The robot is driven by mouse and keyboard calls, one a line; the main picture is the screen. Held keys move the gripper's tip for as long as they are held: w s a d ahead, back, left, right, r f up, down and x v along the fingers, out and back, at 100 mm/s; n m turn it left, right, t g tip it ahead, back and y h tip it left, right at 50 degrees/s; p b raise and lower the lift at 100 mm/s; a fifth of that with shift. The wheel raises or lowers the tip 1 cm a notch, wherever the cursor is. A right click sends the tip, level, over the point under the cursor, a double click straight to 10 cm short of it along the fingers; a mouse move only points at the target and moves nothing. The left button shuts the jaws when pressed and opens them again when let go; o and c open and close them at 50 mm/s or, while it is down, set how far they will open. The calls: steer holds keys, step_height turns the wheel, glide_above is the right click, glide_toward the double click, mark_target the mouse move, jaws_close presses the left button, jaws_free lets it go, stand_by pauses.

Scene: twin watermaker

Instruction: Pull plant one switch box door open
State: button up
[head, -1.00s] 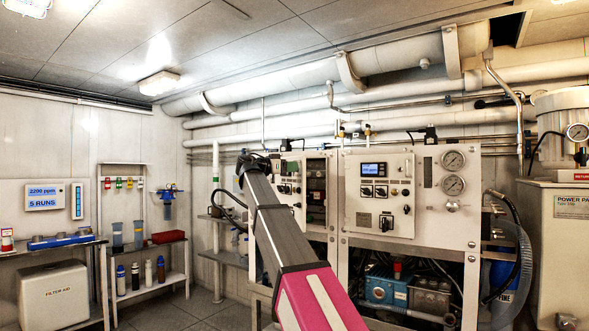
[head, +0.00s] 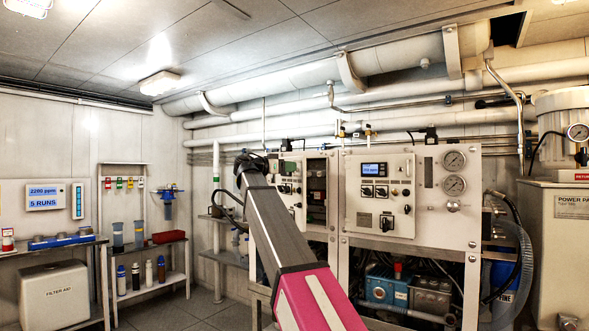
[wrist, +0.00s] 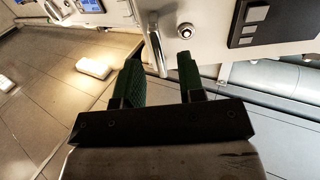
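The pale switch box door (head: 290,187) is on the farther control cabinet in the head view, partly behind my arm. A dark gap (head: 317,190) with parts inside shows beside its right edge. In the wrist view, a pale panel (wrist: 208,14) carries a silver bar handle (wrist: 155,45) and a round silver lock (wrist: 184,30). My gripper (wrist: 160,72) is open, its two green-padded fingers apart. The handle lies between the fingers in the picture, with room at its right; contact cannot be told.
The nearer control cabinet (head: 378,220) stands right of my arm, with gauges and knobs. A shelf (head: 222,256) stands left of the farther cabinet. Pipes (head: 340,72) run overhead. The floor (head: 200,306) left of my arm is clear.

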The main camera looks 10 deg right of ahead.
steer(key=shift+x, duration=1.4)
jaws_close()
steer(key=shift+s+a, duration=0.1)
